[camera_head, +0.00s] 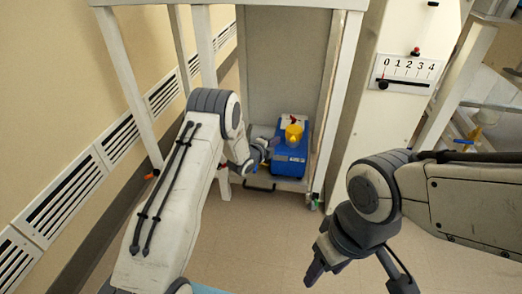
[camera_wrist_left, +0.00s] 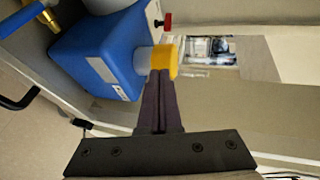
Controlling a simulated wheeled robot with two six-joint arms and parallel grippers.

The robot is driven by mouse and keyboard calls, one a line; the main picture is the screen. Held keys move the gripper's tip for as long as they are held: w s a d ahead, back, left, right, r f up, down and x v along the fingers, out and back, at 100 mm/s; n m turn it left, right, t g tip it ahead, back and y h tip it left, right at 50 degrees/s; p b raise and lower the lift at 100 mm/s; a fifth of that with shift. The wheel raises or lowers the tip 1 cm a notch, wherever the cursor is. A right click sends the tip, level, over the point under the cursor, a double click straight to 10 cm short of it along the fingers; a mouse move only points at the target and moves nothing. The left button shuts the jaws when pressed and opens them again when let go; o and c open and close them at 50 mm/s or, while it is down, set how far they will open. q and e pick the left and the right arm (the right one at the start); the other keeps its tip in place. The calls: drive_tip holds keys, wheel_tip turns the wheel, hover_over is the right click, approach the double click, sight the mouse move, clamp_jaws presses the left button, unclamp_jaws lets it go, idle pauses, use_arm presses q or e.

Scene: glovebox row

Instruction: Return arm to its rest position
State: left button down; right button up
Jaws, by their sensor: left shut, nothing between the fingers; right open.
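My left gripper (camera_head: 270,143) is shut and empty, in front of the opening of a frame-legged cabinet in the head view. Its two dark fingers (camera_wrist_left: 161,95) are pressed together in the left wrist view. Just beyond their tips is a yellow part (camera_wrist_left: 164,57) on the side of a blue device (camera_wrist_left: 100,58); I cannot tell whether they touch. In the head view the blue device (camera_head: 289,158) stands inside the cabinet with a yellow piece (camera_head: 293,133) on top. My right gripper (camera_head: 357,277) is open and empty over the floor at bottom right.
White cabinet posts (camera_head: 204,45) stand on both sides of the left forearm. A 0-to-4 scale panel (camera_head: 408,72) is on the pillar at right. A vented wall (camera_head: 70,195) runs along the left. Bare floor (camera_head: 245,235) lies between the arms.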

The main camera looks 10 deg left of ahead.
use_arm(q)
drive_tip(key=p+v, duration=0.2)
drive_tip(key=v, duration=0.6)
drive_tip(key=s+d+r+n+g+y+p, duration=0.25)
drive_tip(key=s+d+r+n+g, duration=0.5)
drive_tip(key=s+d+r, duration=0.55)
drive_tip(key=s+a+r+n+g+p, duration=0.1)
drive_tip(key=s+r+n+g, duration=0.15)
drive_tip(key=s, duration=0.75)
drive_tip(key=s+r+n+g+y, duration=0.1)
drive_tip(key=s+r+n+g, duration=0.15)
drive_tip(key=s, duration=0.85)
drive_tip(key=s+a+r+n+g+p, duration=0.15)
drive_tip(key=s+r, duration=0.25)
drive_tip(key=s, duration=0.6)
wheel_tip(320, 180, up, 37)
drive_tip(key=p, duration=3.7)
drive_tip(key=shift+d+r+n, duration=0.2)
drive_tip(key=shift+d+n, duration=0.1)
